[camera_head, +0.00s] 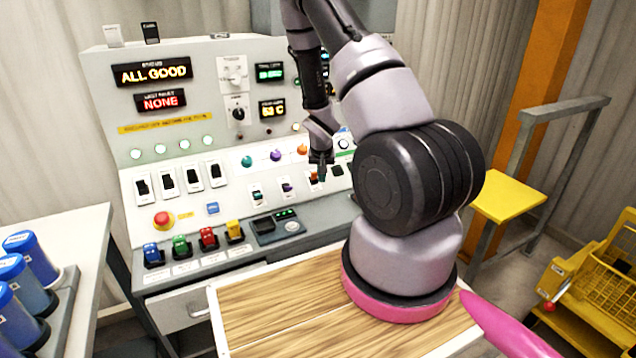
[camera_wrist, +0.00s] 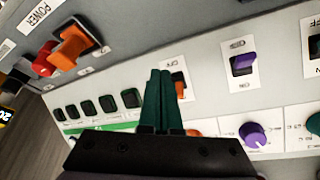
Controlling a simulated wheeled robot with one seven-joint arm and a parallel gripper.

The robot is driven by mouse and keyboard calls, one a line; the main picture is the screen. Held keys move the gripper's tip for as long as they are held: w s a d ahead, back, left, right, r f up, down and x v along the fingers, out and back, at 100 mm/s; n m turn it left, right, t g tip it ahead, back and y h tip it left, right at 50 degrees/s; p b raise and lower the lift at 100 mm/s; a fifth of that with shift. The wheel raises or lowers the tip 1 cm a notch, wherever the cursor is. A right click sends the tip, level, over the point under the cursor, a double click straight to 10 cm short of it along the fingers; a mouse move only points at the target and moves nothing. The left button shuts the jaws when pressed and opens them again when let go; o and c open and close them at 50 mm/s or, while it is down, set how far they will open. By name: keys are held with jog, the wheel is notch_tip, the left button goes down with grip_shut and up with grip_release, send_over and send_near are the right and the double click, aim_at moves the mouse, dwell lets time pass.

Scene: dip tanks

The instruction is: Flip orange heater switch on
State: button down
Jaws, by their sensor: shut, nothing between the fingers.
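The small orange heater switch (camera_wrist: 180,84) is a rocker in a dark slot on the pale panel, partly covered by my fingertips in the wrist view. It also shows in the head view (camera_head: 313,179), just below and left of my fingertips. I cannot tell which way it is set. My gripper (camera_head: 321,170) is shut and empty, its dark green fingers together. In the wrist view my gripper (camera_wrist: 160,74) has its tips beside the orange switch; I cannot tell whether they touch it. An orange knob (camera_head: 301,149) is above the switch, mostly hidden behind my fingers in the wrist view.
A purple switch (camera_wrist: 243,62) and purple knob (camera_wrist: 253,135) are right of my fingers. Dark square buttons (camera_wrist: 108,103) and a larger orange switch (camera_wrist: 75,48) are left. A wooden tabletop (camera_head: 270,310) stands in front of the panel. The status display (camera_head: 152,73) reads ALL GOOD.

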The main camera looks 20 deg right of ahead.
jog(key=d+v, duration=0.1)
jog(key=v, duration=0.6)
jog(key=shift+d+r, duration=0.2)
jog(key=shift+r, duration=0.05)
jog(key=shift+w, duration=0.15)
dwell(0.3)
jog(key=s+a+r+t+y, duration=0.1)
jog(key=s+a+r, duration=0.2)
jog(key=r, duration=0.8)
jog(key=s+a+r+t, duration=0.1)
jog(key=s+a+r, duration=0.2)
jog(key=r, duration=0.8)
jog(key=s+a+r+y, duration=0.1)
jog(key=s+a+r, duration=0.3)
jog(key=s+r, duration=0.3)
jog(key=s+a+r+n+t+y, duration=0.1)
jog(key=s+a+r+y, duration=0.1)
jog(key=s+a+r, duration=0.3)
jog(key=s+r, duration=0.3)
jog(key=s, duration=0.3)
jog(key=shift+s, duration=0.3)
jog(key=shift+a, duration=0.15)
